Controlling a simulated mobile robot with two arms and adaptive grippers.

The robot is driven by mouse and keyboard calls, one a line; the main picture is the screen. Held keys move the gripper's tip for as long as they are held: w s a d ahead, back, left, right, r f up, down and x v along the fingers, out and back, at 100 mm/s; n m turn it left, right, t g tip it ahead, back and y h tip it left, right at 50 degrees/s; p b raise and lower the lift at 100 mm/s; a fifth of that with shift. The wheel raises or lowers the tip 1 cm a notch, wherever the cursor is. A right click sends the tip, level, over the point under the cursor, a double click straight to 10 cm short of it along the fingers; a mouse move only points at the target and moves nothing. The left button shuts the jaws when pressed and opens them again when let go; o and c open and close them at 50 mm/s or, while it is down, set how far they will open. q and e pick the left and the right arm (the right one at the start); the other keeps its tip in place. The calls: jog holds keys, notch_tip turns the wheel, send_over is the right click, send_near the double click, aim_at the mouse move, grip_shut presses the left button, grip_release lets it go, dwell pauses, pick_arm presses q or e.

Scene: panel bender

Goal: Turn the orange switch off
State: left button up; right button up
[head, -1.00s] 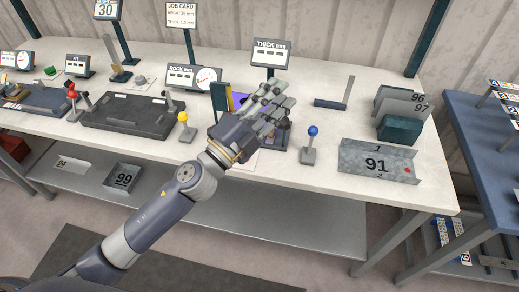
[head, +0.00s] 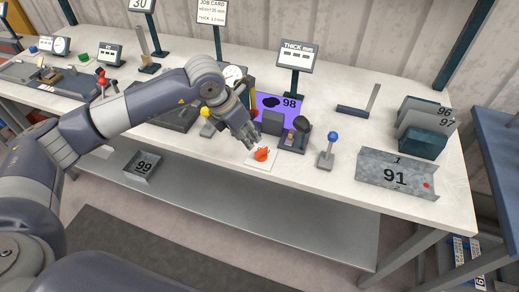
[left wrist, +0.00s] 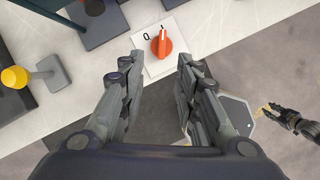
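The orange switch (head: 262,154) is a rotary knob on a white plate near the table's front edge. In the left wrist view the orange switch (left wrist: 161,43) stands between marks "0" and "1", its long handle pointing up towards the "1". My left gripper (head: 250,140) is just above and behind the knob in the head view. In the left wrist view my left gripper (left wrist: 160,62) is open and empty, its fingers spread either side below the knob, apart from it. What looks like my right gripper (left wrist: 272,112) shows small over the floor; its finger gap is unclear.
A yellow-knobbed lever (head: 206,112) stands left of the switch and a blue-knobbed lever (head: 331,137) right of it. A fixture with a purple panel (head: 270,101) is behind. The table front is clear.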

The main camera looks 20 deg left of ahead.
aim_at(258, 151)
pick_arm(q)
jog(key=p+x, duration=0.2)
jog(key=x, duration=0.6)
jog(key=shift+d+f+p, duration=0.25)
jog(key=shift+f+p, duration=0.05)
jog(key=shift+p, duration=0.05)
jog(key=shift+x, duration=0.9)
grip_shut()
